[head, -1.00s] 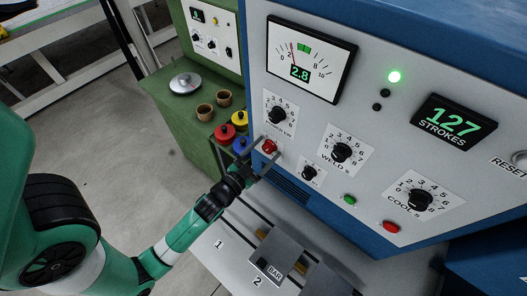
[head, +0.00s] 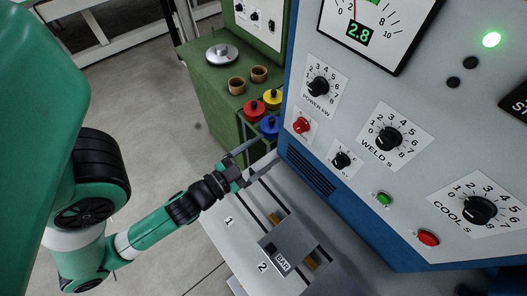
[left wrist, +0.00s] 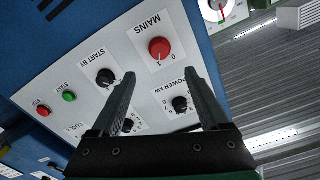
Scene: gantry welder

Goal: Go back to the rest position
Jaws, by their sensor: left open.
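My left gripper (head: 264,155) is open and empty, in front of the lower left of the grey control panel (head: 330,130). Its fingers stand apart from the red MAINS knob (head: 301,126). In the left wrist view, the two fingers (left wrist: 156,65) point toward the panel, with the red MAINS knob (left wrist: 159,49) showing beyond and between them. Nothing is between the fingers. My right gripper is not in view.
A table with a BAR-marked block (head: 290,250) lies below my left gripper. A green bench (head: 205,85) with wooden cups and coloured knobbed pots stands behind. The blue cabinet (head: 345,215) carries the panel. Open floor (head: 160,130) lies left.

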